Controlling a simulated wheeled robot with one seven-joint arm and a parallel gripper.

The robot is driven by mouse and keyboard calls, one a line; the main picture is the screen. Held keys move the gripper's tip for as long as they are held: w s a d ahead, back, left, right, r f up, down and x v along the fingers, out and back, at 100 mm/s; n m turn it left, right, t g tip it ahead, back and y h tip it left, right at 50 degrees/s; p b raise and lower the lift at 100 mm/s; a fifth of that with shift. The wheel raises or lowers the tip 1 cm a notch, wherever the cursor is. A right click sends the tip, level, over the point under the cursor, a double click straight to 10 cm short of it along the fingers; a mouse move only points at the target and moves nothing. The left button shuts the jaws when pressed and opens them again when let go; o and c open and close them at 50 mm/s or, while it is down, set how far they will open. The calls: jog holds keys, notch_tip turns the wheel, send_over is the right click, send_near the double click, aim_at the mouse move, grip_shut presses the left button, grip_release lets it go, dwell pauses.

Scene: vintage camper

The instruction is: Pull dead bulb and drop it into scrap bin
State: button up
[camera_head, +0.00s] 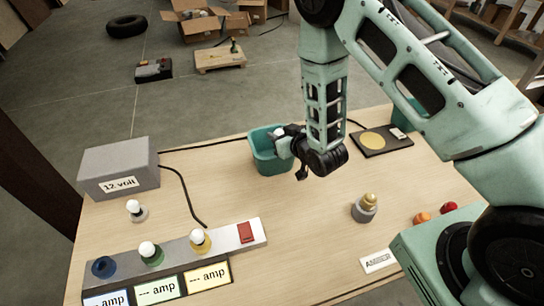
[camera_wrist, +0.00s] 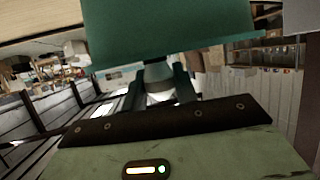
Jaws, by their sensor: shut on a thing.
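My gripper (camera_head: 285,140) is at the right rim of the teal bin (camera_head: 262,163) at the table's far edge. In the wrist view, the two fingers (camera_wrist: 158,90) are closed around a pale bulb (camera_wrist: 158,73), close to the teal bin wall (camera_wrist: 170,35). Part of the bulb is hidden by the fingers and the bin. I cannot tell how far it is over the bin's opening. On the grey strip (camera_head: 180,255), the blue socket (camera_head: 103,267) is empty. The green socket holds a white bulb (camera_head: 147,249), and the yellow socket holds another (camera_head: 198,236).
A grey 12 volt box (camera_head: 118,165) stands left, with a white bulb (camera_head: 133,206) in front. A grey socket with a brass top (camera_head: 366,208) stands at centre right. Orange (camera_head: 422,218) and red (camera_head: 448,207) pieces lie near my arm. The table's middle is clear.

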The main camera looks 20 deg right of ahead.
jog(key=shift+f, duration=0.4)
jog(key=o, duration=1)
jog(key=shift+p+v, duration=4.95)
jog(key=shift+v, duration=3.75)
